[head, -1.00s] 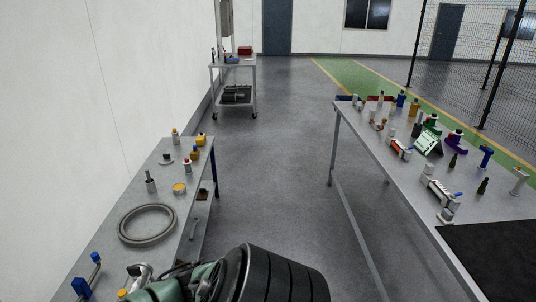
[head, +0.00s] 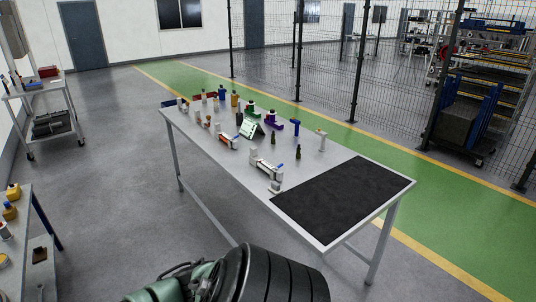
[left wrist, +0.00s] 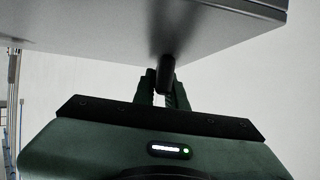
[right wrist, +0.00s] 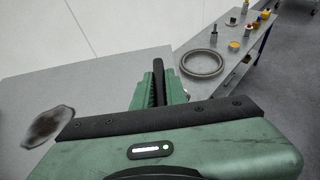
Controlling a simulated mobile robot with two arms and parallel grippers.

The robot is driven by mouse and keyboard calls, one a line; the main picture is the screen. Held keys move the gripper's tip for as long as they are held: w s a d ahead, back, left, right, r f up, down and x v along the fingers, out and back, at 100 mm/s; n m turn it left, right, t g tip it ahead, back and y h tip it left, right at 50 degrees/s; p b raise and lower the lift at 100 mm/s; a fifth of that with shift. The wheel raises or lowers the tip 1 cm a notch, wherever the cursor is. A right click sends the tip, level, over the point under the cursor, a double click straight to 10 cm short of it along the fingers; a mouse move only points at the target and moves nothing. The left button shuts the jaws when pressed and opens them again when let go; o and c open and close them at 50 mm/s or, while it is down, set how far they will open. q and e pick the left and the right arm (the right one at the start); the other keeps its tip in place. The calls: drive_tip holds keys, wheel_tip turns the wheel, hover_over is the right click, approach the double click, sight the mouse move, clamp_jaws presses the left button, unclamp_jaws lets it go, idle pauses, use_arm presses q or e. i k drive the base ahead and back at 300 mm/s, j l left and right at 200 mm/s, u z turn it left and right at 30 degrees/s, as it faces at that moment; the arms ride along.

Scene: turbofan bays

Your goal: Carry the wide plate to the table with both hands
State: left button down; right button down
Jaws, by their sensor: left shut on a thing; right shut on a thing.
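The wide plate is a large flat grey slab; it fills the top of the left wrist view (left wrist: 90,32) and the left of the right wrist view (right wrist: 95,85). My left gripper (left wrist: 165,85) is shut on a dark handle at the plate's edge. My right gripper (right wrist: 168,85) is shut on a dark upright handle beside the plate. Neither gripper nor the plate shows in the head view. The table (head: 305,172) stands in the middle of the head view, with a black mat (head: 345,195) on its near right end.
Bottles, clamps and a green-framed device (head: 251,130) crowd the table's far left half. The mat is bare. A side bench (head: 40,265) stands at left, its grey ring (right wrist: 203,63) visible in the right wrist view. A cart (head: 40,95) stands behind. Wire fencing (head: 290,60) runs beyond the table.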

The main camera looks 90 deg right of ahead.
sight(346, 189)
drive_tip(key=k+z, duration=0.1)
drive_tip(key=z, duration=0.35)
drive_tip(key=k+j+z, duration=0.1)
drive_tip(key=z, duration=0.8)
drive_tip(key=k+z, duration=0.15)
drive_tip(key=z, duration=0.25)
drive_tip(key=k+l+z, duration=0.1)
drive_tip(key=z, duration=0.8)
drive_tip(key=k+l+z, duration=0.1)
drive_tip(key=z, duration=0.35)
drive_tip(key=l, duration=0.1)
